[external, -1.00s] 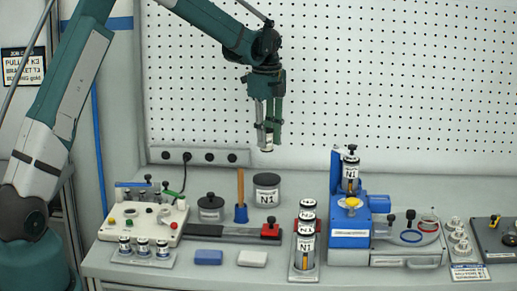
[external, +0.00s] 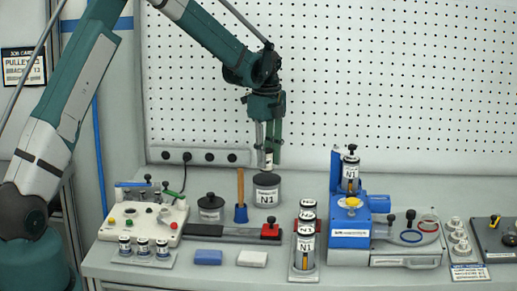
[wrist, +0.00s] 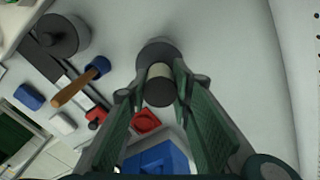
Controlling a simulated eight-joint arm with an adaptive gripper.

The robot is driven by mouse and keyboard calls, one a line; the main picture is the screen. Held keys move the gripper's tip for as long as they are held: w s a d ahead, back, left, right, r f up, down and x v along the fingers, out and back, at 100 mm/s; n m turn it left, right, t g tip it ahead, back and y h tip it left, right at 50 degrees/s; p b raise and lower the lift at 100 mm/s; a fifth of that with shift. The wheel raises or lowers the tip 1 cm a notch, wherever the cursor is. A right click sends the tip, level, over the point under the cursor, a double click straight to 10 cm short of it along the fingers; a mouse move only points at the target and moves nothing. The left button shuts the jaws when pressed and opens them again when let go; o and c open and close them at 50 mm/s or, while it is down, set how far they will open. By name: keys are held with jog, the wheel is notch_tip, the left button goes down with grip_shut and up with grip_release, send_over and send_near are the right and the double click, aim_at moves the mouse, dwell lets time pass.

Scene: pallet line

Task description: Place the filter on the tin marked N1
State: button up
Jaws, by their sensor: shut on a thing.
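My gripper (external: 268,163) points down and is shut on the filter (external: 268,157), a small cylinder with a dark end and a pale band. In the wrist view the filter (wrist: 159,88) sits between the two fingers. The dark grey tin marked N1 (external: 266,196) stands upright at the back of the bench. The filter is right over the tin's lid in the external view; I cannot tell whether they touch. In the wrist view the tin (wrist: 155,48) is mostly hidden behind the filter.
A rack of N1 canisters (external: 305,245) is in front to the right. A blue press (external: 349,232) stands farther right. A perforated wall is behind.

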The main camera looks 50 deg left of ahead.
aim_at(267, 150)
jog(key=shift+f, duration=1.45)
jog(key=shift+f, duration=0.2)
jog(key=o, duration=0.8)
jog(key=shift+c, duration=0.2)
jog(key=shift+r, duration=0.15)
notch_tip(267, 150, up, 12)
jog(key=shift+r, duration=0.1)
